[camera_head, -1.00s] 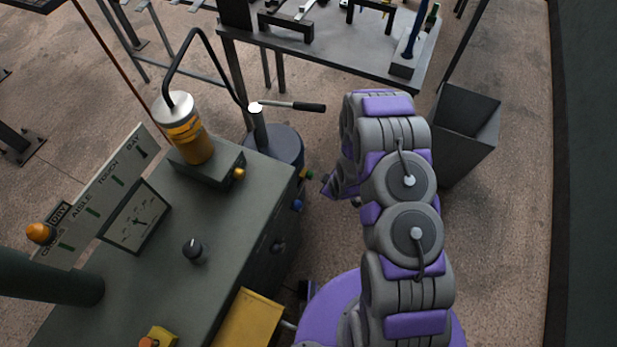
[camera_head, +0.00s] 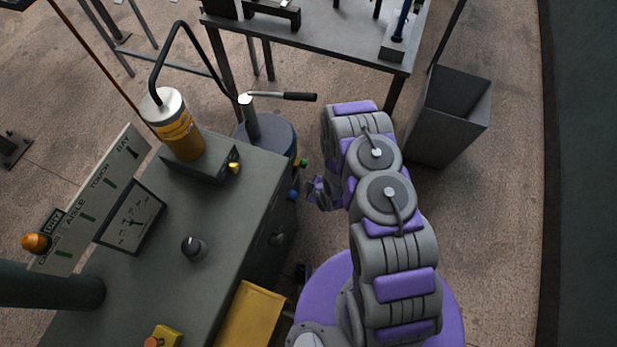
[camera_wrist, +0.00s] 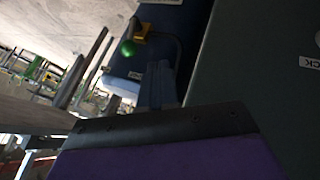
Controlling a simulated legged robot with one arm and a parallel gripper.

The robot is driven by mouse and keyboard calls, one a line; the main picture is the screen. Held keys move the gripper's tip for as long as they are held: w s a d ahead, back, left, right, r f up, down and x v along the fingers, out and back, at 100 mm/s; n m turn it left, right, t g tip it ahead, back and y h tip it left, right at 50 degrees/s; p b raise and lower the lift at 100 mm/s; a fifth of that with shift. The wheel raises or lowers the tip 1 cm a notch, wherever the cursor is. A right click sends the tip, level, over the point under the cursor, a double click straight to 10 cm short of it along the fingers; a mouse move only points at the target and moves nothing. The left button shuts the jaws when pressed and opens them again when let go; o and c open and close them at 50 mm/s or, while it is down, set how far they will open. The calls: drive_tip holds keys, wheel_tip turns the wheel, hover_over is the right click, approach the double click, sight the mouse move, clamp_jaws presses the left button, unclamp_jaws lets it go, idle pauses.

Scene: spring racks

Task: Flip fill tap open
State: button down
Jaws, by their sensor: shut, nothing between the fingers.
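Small coloured handles show on the right side of the green-grey cabinet (camera_head: 215,235): a green one (camera_head: 302,162) and a blue one (camera_head: 293,195). No readable label tells me which is the fill tap. The green knob also shows in the wrist view (camera_wrist: 127,47), beside a yellow fitting (camera_wrist: 142,30). My gripper (camera_head: 313,191) is shut and empty, just right of the blue handle and below the green one in the head view. I cannot tell whether it touches either. My purple and black wrist housing fills the bottom of the wrist view.
A dark round tank (camera_head: 270,135) with a pump lever (camera_head: 285,96) stands behind the cabinet. A yellow-banded cylinder (camera_head: 175,125) is on top. A grey bin (camera_head: 450,115) stands right of my arm, and a workbench (camera_head: 320,38) is behind. Floor is clear at right.

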sight(302, 164)
drive_tip(key=w+a+f+b, duration=0.2)
drive_tip(key=w+f, duration=0.4)
drive_tip(key=w, duration=0.3)
drive_tip(key=shift+a+f+b, duration=0.2)
drive_tip(key=shift+a+b, duration=0.05)
drive_tip(key=shift+b, duration=0.6)
